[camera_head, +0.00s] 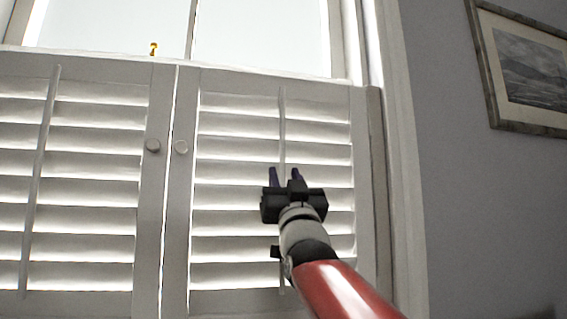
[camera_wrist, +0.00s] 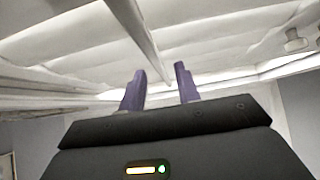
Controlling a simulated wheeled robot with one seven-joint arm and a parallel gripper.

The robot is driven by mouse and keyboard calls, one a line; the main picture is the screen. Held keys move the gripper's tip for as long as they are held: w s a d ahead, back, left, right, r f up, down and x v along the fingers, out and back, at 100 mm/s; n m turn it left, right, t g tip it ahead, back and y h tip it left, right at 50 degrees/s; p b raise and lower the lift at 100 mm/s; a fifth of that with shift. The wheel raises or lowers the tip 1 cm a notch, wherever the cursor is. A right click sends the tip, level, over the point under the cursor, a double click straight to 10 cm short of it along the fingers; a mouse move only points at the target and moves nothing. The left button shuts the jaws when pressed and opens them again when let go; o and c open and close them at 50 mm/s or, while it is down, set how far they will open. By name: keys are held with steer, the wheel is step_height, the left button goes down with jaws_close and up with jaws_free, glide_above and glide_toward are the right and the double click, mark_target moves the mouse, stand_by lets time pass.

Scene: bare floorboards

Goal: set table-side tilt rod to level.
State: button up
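A white shutter with two panels covers the lower window. The right panel's thin upright tilt rod (camera_head: 282,125) runs down the middle of its louvers, and the left panel's tilt rod (camera_head: 41,170) runs likewise. No table shows, so I cannot tell which rod is table-side. My gripper (camera_head: 284,172) is in front of the right panel, its two dark purple fingers apart, with the right rod in line between them. In the wrist view the rod (camera_wrist: 133,32) slants down toward the gap between the fingertips (camera_wrist: 160,70). I cannot tell whether they touch it. Louvers of both panels look tilted, with bright gaps.
Two round knobs, left (camera_head: 153,145) and right (camera_head: 181,147), sit on the panels' meeting stiles. A small yellow object (camera_head: 153,48) stands above the left panel. A framed picture (camera_head: 535,75) hangs on the grey wall at right.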

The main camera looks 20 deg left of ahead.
steer(key=shift+p+x, duration=0.45)
steer(key=shift+x, duration=0.75)
jaws_close()
step_height(320, 180, down, 3)
steer(key=b, duration=0.3)
steer(key=shift+f, duration=0.1)
jaws_free()
